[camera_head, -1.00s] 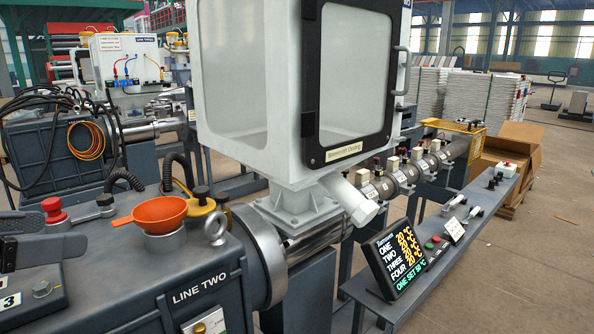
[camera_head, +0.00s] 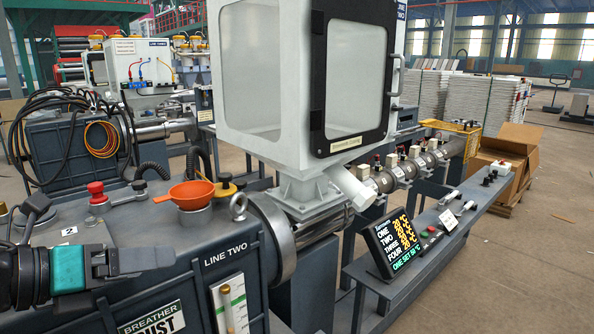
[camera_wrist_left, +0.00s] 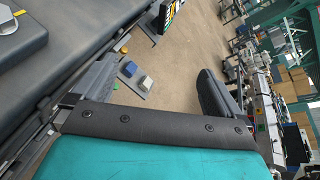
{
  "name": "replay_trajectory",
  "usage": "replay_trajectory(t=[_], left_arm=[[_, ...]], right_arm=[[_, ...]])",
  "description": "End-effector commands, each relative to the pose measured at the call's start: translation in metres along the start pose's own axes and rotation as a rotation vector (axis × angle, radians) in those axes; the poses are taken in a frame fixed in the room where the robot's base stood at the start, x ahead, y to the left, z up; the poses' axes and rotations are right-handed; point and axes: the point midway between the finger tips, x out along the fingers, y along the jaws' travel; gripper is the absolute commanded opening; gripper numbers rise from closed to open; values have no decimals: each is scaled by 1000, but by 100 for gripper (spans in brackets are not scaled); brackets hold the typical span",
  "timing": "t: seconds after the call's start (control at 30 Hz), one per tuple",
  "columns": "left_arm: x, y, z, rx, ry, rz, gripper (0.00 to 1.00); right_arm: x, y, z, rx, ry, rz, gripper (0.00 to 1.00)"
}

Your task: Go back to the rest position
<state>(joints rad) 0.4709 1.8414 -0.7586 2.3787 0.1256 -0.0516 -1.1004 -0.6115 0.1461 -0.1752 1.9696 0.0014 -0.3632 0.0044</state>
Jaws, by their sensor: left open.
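My left gripper (camera_head: 165,258) is dark with a teal band behind it. It sits at the lower left of the head view, in front of the grey LINE TWO machine housing (camera_head: 226,252). In the left wrist view its two dark fingers (camera_wrist_left: 157,88) stand wide apart with nothing between them. The floor shows through the gap. My right gripper is not in view.
An orange funnel (camera_head: 190,192) and a red knob (camera_head: 97,190) stand on the housing top. A large pale hopper (camera_head: 262,150) rises beyond them. A temperature display (camera_head: 393,240) sits on a low grey bench. Open floor (camera_head: 530,270) lies at right.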

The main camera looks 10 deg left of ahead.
Motion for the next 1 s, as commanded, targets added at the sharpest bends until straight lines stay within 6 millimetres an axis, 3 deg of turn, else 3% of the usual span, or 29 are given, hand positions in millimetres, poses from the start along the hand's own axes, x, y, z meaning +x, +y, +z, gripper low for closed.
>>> replay_trajectory(t=[0.2,0.5,0.77,1.0], left_arm=[[55,-7,-39,-432,8,-117,100],[101,0,-91,-1034,-31,-167,100],[123,27,-159,-1661,-139,-116,100],[118,58,-251,-2244,-332,21,100]], right_arm=[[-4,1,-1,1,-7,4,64],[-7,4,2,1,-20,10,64],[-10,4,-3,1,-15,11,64],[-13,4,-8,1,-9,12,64]])
